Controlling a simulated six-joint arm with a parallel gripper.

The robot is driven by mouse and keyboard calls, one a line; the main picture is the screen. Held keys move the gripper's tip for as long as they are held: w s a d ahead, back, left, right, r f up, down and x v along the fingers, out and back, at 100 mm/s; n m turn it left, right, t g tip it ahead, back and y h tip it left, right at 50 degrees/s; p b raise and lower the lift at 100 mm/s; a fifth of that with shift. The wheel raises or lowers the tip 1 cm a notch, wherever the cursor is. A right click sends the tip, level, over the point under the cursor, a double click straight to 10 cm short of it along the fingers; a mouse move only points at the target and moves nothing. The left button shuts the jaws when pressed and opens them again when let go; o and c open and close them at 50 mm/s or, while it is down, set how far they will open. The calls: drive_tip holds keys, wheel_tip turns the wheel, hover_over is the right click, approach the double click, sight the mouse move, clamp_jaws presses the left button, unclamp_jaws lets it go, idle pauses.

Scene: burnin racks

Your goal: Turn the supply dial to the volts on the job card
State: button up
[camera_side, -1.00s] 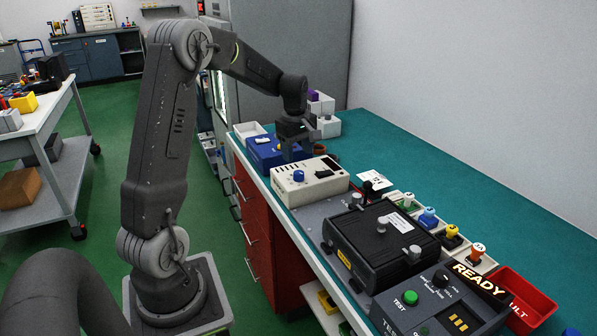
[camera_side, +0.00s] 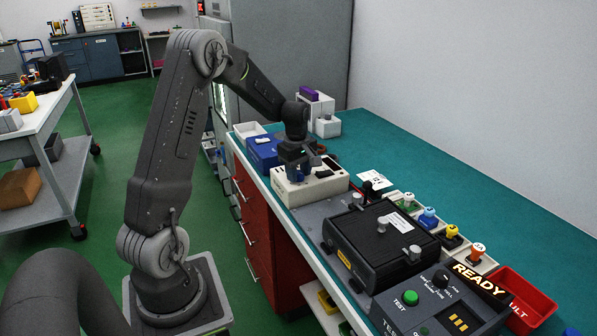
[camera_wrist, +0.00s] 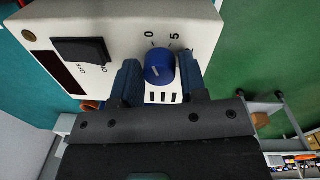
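The supply is a cream box (camera_side: 322,186) on the bench. Its blue dial (camera_wrist: 158,66) shows in the wrist view, with a pale pointer line and the marks 0 and 5 printed beside it. My gripper (camera_wrist: 162,75) has one finger on each side of the dial; slim gaps seem to show, so it looks open around the dial. In the side view my gripper (camera_side: 297,172) is down at the supply and hides part of the dial.
A black switch (camera_wrist: 80,50) sits on the supply near the dial. A blue box (camera_side: 262,152) stands just left of the supply. A black fixture (camera_side: 378,240) and a tester with a lit READY sign (camera_side: 480,280) stand to the right.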

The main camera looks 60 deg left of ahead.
drive_tip(key=c, duration=0.5)
drive_tip(key=shift+c, duration=0.2)
drive_tip(key=shift+m, duration=0.3)
drive_tip(key=m, duration=0.6)
drive_tip(key=shift+m, duration=0.3)
drive_tip(key=m, duration=0.5)
drive_tip(key=shift+h, duration=0.3)
drive_tip(key=m, duration=0.5)
drive_tip(key=shift+a, duration=0.1)
drive_tip(key=shift+m, duration=0.4)
drive_tip(key=o, duration=0.9)
